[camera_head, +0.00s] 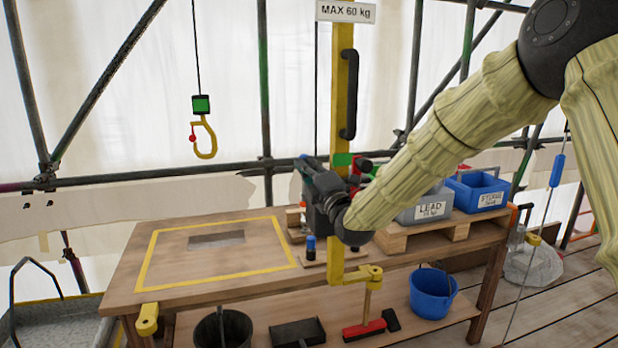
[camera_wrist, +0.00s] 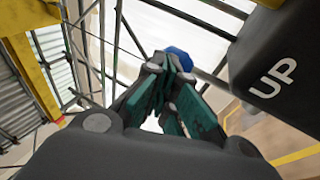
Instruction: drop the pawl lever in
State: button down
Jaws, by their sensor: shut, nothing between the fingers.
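A blue rounded knob (camera_wrist: 180,58) shows just past my fingertips in the wrist view; it may be the end of the pawl lever, but its shaft is hidden behind my fingers. A small blue piece also shows above my wrist in the head view (camera_head: 304,158). My gripper (camera_wrist: 170,78) has its green-padded fingers together with nothing held, close to the knob; I cannot tell whether they touch. A dark housing marked UP (camera_wrist: 276,72) is at the right of the wrist view. In the head view my gripper is in front of the yellow post (camera_head: 339,100), partly covering its mechanism.
A yellow-taped workbench (camera_head: 200,275) lies below, with a blue-topped pin (camera_head: 311,245) on it. A hook (camera_head: 204,140) hangs at left. Bins (camera_head: 478,190) sit on a pallet at right. A blue bucket (camera_head: 432,292) stands on the lower shelf. Scaffold poles stand behind.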

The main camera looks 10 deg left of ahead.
jog(key=shift+w+r, duration=0.1)
jog(key=shift+w, duration=0.1)
jog(key=shift+r, duration=0.1)
dwell(0.4)
jog(key=s+d+b, duration=0.4)
jog(key=s+d, duration=0.3)
jog(key=s, duration=0.4)
jog(key=shift+s+d, duration=0.35)
jog(key=shift+d, duration=0.05)
